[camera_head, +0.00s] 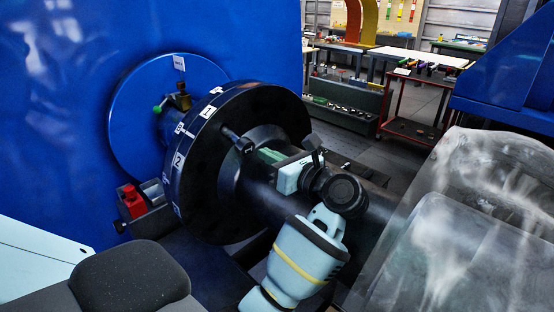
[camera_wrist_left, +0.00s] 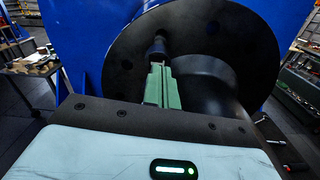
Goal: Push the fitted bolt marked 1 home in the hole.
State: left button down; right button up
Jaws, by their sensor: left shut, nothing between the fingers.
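The black flange disc (camera_head: 207,140) carries white labels on its rim, including one marked 1 (camera_head: 207,111) and one marked 2 (camera_head: 178,160). A dark bolt (camera_head: 238,141) stands out from the flange face, inward from label 1. It also shows in the left wrist view (camera_wrist_left: 157,47), straight ahead of the fingertips. My left gripper (camera_head: 268,154) has green fingers, shut and empty, pointing at the bolt head. The fingertips (camera_wrist_left: 157,68) are at or just short of the bolt; I cannot tell whether they touch. The hole behind the bolt is hidden. My right gripper is out of view.
A thick dark shaft (camera_head: 376,208) runs right from the flange, close beside my left gripper. A blue disc (camera_head: 140,120) and blue housing (camera_head: 200,40) stand behind. A red part (camera_head: 132,202) sits low left. A transparent guard (camera_head: 470,220) stands at the right.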

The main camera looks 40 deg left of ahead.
aim_at(238, 136)
pick_arm(q)
jog(key=shift+w+a, duration=0.15)
jog(key=shift+a, duration=1.6)
jog(key=shift+a, duration=0.35)
jog(key=shift+w+a, duration=0.15)
jog(key=shift+a, duration=1.65)
jog(key=shift+w+a, duration=0.15)
jog(key=shift+a, duration=1.6)
jog(key=shift+s+d, duration=0.1)
jog(key=shift+d, duration=1.45)
